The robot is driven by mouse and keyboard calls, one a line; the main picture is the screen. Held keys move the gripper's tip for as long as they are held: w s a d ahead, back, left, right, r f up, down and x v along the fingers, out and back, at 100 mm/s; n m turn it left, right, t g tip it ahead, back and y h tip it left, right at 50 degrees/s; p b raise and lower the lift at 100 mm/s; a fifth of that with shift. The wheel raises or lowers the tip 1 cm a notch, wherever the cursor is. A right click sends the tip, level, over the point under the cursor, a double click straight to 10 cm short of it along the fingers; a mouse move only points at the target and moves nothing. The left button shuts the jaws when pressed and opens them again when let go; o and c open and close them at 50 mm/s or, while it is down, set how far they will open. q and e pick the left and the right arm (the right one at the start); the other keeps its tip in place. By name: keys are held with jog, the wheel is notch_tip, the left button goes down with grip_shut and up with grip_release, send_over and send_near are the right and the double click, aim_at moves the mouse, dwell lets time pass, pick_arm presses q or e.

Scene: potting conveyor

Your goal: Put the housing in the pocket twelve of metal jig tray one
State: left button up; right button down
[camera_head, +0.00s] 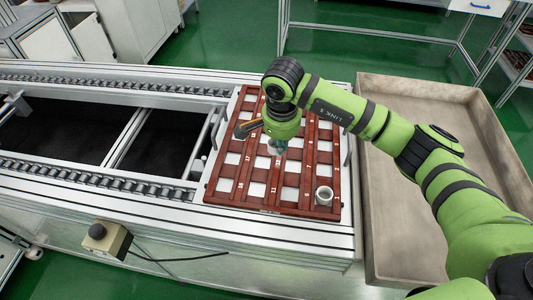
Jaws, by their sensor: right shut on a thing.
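The jig tray (213,192) is a reddish-brown grid with pale square pockets and small white number marks, lying on the conveyor's end. The marks are too small to read surely. My right gripper (276,149) points down over the middle of the tray. It is shut on the housing, which is mostly hidden by the gripper and arm; only a small greyish patch shows at the fingertips. Whether the housing touches the tray I cannot tell. Another light grey, ring-shaped housing (323,195) stands in the pocket at the near right corner. My left gripper is not in view.
A large empty beige-grey bin (388,225) stands right of the conveyor. Roller rails (120,183) run left from the tray. A control box with a dark button (105,238) sits at the conveyor's front edge. My right arm covers part of the tray's far right side.

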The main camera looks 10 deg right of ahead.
jog(key=a+f, duration=0.1)
jog(key=w+a+f, duration=0.1)
jog(key=a, duration=0.1)
notch_tip(320, 180, down, 4)
jog(key=shift+r+p, duration=0.1)
jog(key=shift+p, duration=0.7)
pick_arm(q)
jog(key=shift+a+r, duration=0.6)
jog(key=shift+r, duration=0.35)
